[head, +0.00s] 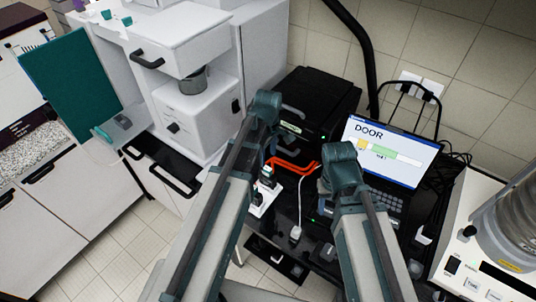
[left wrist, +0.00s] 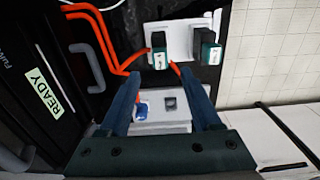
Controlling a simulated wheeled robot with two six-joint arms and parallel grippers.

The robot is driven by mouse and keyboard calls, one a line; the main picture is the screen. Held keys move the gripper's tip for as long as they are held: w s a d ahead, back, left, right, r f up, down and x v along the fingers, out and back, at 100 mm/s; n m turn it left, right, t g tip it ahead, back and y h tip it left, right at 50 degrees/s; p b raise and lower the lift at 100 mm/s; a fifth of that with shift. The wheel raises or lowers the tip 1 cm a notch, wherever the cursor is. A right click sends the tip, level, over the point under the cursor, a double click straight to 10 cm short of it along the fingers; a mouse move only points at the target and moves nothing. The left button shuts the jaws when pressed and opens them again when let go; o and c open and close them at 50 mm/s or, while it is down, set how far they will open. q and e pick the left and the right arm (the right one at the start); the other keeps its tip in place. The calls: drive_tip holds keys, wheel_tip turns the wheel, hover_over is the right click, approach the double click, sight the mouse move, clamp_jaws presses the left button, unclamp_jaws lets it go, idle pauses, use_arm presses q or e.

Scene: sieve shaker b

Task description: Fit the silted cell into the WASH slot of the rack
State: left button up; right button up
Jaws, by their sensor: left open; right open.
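Two dark cells with teal ends and small pale labels, the left cell (left wrist: 160,58) and the right cell (left wrist: 207,54), stand in a white holder (left wrist: 178,35) in the left wrist view. I cannot tell which is silted. A second white block (left wrist: 165,127), with a blue mark and a dark square opening, lies between and below my left gripper's fingers. No WASH lettering is readable. My left gripper (left wrist: 163,78) is open and empty, its fingertips just short of the cells; in the head view my arm hides it. My right gripper is hidden behind my right arm.
A black machine (head: 318,103) with a READY label stands behind the cells. Red-orange tubing (head: 290,164) loops close beside them. A laptop (head: 385,150) showing DOOR is to the right, a sieve shaker (head: 510,235) at far right. A white cabinet (head: 190,100) is at left.

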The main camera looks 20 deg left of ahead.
use_arm(q)
drive_tip(key=s+d+m+y, duration=0.1)
drive_tip(key=s+d+m, duration=0.9)
drive_tip(key=s+m, duration=0.4)
drive_tip(key=shift+s+d+m, duration=0.15)
drive_tip(key=shift+d+m, duration=0.1)
drive_tip(key=shift+m, duration=1.55)
drive_tip(key=shift+s, duration=0.1)
use_arm(e)
drive_tip(key=shift+s, duration=0.1)
